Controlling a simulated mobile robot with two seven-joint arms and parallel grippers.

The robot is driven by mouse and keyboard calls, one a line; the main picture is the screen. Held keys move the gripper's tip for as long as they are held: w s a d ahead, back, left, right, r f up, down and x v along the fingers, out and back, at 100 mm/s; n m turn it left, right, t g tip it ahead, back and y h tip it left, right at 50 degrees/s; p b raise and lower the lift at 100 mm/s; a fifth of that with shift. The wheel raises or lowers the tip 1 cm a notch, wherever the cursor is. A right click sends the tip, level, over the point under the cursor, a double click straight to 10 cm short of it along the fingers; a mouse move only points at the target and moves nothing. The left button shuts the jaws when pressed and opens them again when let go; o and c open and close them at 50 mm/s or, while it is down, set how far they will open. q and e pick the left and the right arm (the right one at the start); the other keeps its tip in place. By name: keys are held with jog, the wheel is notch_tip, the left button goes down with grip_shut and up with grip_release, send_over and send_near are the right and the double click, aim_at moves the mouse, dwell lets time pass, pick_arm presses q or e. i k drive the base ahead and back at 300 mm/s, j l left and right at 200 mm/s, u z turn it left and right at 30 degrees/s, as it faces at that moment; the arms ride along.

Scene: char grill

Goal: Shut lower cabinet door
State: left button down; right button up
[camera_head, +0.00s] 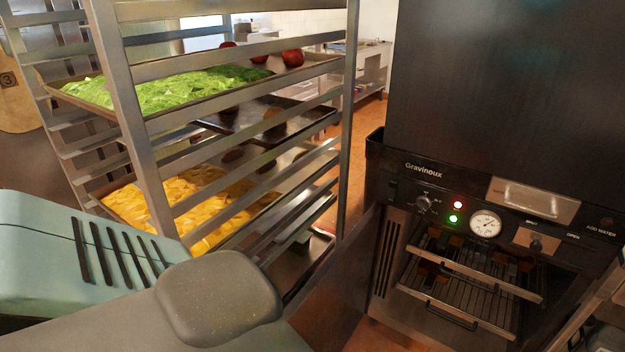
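The black cabinet marked Gravinoux (430,172) stands at the right. Its lower compartment is open at the front and shows wire racks (465,303) with dark handles inside. A dark door panel (345,280) stands swung out at the left side of this compartment, away from the opening. Its lower part runs behind my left arm. My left arm comes in from the lower left, with a grey rounded link in front of the door's near edge. Neither gripper's fingertips can be made out.
A tall metal rack (130,125) stands left of the door, with trays of green leaves (165,90) and yellow pieces (185,205). A control panel with a gauge (485,224) is above the opening. A metal-edged structure (590,310) lies at the lower right. Orange floor (385,338) shows in front.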

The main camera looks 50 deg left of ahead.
aim_at(326, 311)
jog(key=k+j, duration=0.15)
jog(key=j, duration=0.25)
jog(key=k+j, duration=0.15)
jog(key=j, duration=0.25)
jog(key=k+j, duration=0.15)
jog(key=j, duration=0.25)
jog(key=k+j, duration=0.15)
jog(key=j, duration=0.3)
jog(key=k+j, duration=0.15)
jog(key=j, duration=0.25)
jog(key=k+j, duration=0.15)
jog(key=j, duration=0.25)
